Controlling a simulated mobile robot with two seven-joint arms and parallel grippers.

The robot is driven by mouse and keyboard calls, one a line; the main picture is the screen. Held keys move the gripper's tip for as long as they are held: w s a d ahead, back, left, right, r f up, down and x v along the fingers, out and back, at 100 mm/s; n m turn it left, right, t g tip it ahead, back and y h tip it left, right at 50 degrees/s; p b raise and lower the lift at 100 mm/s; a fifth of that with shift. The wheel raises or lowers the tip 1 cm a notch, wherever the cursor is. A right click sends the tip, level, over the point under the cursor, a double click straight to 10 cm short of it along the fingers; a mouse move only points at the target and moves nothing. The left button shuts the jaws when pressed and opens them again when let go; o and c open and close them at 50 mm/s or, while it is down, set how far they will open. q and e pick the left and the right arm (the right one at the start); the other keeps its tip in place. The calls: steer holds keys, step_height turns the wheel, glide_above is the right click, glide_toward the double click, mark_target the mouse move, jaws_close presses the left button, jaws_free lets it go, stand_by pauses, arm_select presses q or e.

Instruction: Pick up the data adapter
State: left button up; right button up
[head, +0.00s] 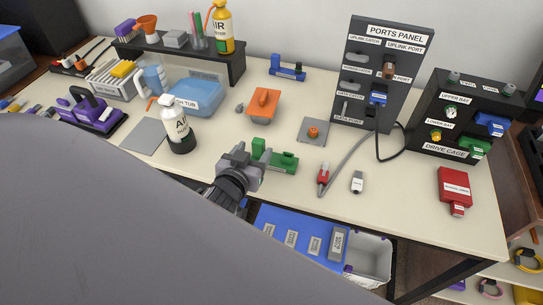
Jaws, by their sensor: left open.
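My left gripper (243,160) is open. It is above the table's front, beside a green part with an upright block (280,160); the picture does not show whether they touch. No readable label names the data adapter. A small grey-white plug-like piece (357,182) lies on the table right of the gripper. A red connector (323,173) on a grey cable lies just left of that piece. The dark ports panel (408,45) stands at the back, with a blue part (378,95) and a brown part (388,70) on it. My right gripper is out of view.
A drive cage (425,135) stands right of the panel, with a red device (453,185) in front. A white spray bottle (178,128), blue tub (193,95) and orange tool (264,104) are left and behind. A blue tray (280,218) and grey bin (372,262) are below the front edge.

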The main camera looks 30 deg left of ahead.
mark_target(257, 148)
arm_select(q)
steer(key=shift+x, duration=1.9)
steer(key=shift+d, duration=0.1)
steer(key=c, duration=1.1)
steer(key=shift+r, duration=0.15)
